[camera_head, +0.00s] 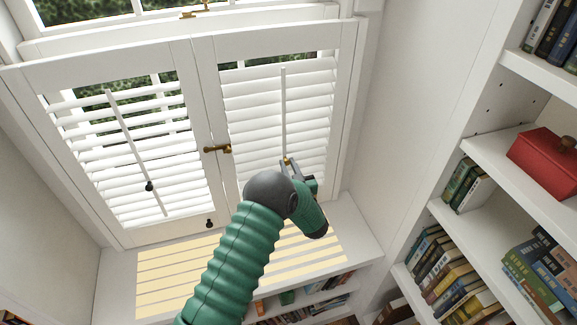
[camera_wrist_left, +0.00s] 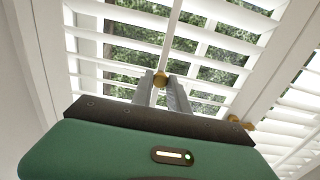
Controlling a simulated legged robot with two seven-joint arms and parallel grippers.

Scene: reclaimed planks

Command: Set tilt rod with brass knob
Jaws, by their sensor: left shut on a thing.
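The tilt rod (camera_head: 283,110) is a thin white upright bar on the right shutter panel (camera_head: 244,103). Its small brass knob (camera_head: 287,160) sits near its lower end, and the knob also shows in the left wrist view (camera_wrist_left: 161,78). My left gripper (camera_head: 290,166) is shut on the brass knob, with one grey finger on each side of it. The right panel's slats look nearly closed in the head view; the left wrist view, from another angle, shows greenery through gaps between slats. My right gripper is in neither view.
The left shutter panel (camera_head: 140,150) has tilted-open slats, its own rod and a black knob (camera_head: 149,186). A brass latch (camera_head: 217,149) joins the panels. A sill with sunlight stripes lies below. Bookshelves with a red box (camera_head: 546,158) stand at right.

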